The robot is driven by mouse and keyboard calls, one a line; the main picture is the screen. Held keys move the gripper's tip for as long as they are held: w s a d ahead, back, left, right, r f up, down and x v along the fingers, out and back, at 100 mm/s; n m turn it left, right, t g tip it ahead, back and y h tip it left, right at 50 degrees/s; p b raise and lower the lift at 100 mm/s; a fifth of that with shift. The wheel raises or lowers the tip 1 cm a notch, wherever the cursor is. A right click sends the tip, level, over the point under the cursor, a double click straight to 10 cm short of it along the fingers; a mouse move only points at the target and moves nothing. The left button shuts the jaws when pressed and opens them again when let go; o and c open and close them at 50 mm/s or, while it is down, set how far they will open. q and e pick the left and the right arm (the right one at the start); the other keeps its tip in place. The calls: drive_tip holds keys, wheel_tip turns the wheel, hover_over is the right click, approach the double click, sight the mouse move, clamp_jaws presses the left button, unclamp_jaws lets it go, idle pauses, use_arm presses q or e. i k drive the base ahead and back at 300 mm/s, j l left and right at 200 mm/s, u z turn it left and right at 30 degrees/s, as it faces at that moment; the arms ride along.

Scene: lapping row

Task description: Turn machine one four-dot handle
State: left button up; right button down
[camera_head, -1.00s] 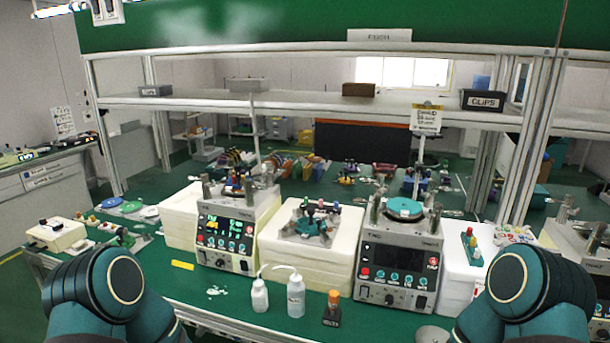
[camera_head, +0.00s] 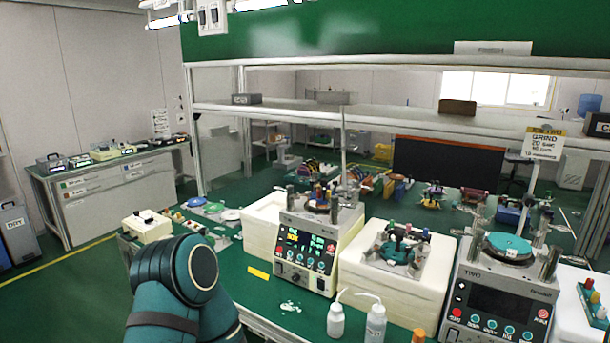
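A lapping machine (camera_head: 305,250) with a lit display of coloured digits stands on the green bench, left of the machine marked TWO (camera_head: 503,295). I cannot read a name on the lit one. On its top is a small fixture (camera_head: 319,196) with coloured knobs; any dots on them are too small to make out. A teal fixture (camera_head: 397,252) with several coloured handles sits on a white block to its right. My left arm shows at the bottom left, in front of the bench, but its gripper is out of view. My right gripper is out of view.
Two white bottles (camera_head: 375,322) stand at the bench's front edge, with an orange-capped bottle (camera_head: 418,336) beside them. A yellow strip (camera_head: 258,273) lies left of the lit machine. A beige box (camera_head: 147,226) is at the bench's left end. An overhead shelf (camera_head: 330,115) spans the bench.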

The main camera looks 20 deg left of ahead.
sight(315, 173)
drive_tip(key=i+j+z, duration=0.1)
drive_tip(key=j, duration=0.25)
drive_tip(key=i+j, duration=0.3)
drive_tip(key=i+j+z, duration=0.15)
drive_tip(key=j, duration=0.3)
drive_tip(key=i+j, duration=0.2)
drive_tip(key=j, duration=0.2)
drive_tip(key=i+j+z, duration=0.15)
drive_tip(key=j, duration=0.25)
drive_tip(key=i+l, duration=0.05)
